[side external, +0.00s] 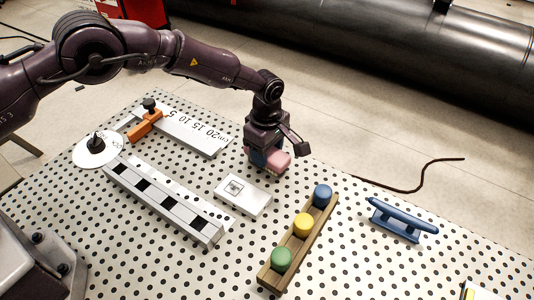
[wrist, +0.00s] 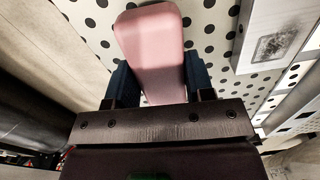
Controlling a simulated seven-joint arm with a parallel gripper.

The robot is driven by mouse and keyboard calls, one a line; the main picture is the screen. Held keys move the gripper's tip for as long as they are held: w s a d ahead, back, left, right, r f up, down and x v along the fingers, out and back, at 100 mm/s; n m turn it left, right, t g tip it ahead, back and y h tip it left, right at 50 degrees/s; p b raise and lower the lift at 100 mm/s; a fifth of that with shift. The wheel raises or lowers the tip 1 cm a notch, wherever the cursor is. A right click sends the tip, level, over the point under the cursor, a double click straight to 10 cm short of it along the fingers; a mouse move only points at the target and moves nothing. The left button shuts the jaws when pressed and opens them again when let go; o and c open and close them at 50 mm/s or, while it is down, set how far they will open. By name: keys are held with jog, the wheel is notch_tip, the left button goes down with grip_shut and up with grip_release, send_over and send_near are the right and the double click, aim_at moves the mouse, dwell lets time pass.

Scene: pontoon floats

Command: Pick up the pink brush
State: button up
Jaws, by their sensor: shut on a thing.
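The pink brush (side external: 279,161) is a pink block at the end of my arm, near the far edge of the perforated table. My gripper (side external: 266,160) is shut on it. In the wrist view the brush (wrist: 151,45) sits between the two dark blue fingers of my gripper (wrist: 156,85) and sticks out past them. Its lower part is hidden by the gripper. I cannot tell for sure whether the brush touches the table.
A white block with a printed square (side external: 242,195) lies close by. A wooden rack (side external: 298,241) holds green, yellow and blue round pieces. A blue cleat (side external: 402,220) stands at right. A marked ruler plate (side external: 182,129), an orange clamp (side external: 146,126) and a long checkered bar (side external: 163,203) lie left.

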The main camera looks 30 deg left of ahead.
jog(key=shift+r, duration=0.55)
notch_tip(320, 180, up, 2)
jog(key=shift+r, duration=0.25)
jog(key=s+a+r, duration=0.2)
jog(key=s+r, duration=0.2)
jog(key=s, duration=0.2)
jog(key=s+a+r, duration=0.3)
jog(key=s+r, duration=0.2)
jog(key=s, duration=0.2)
jog(key=shift+r, duration=0.2)
jog(key=shift+s, duration=0.1)
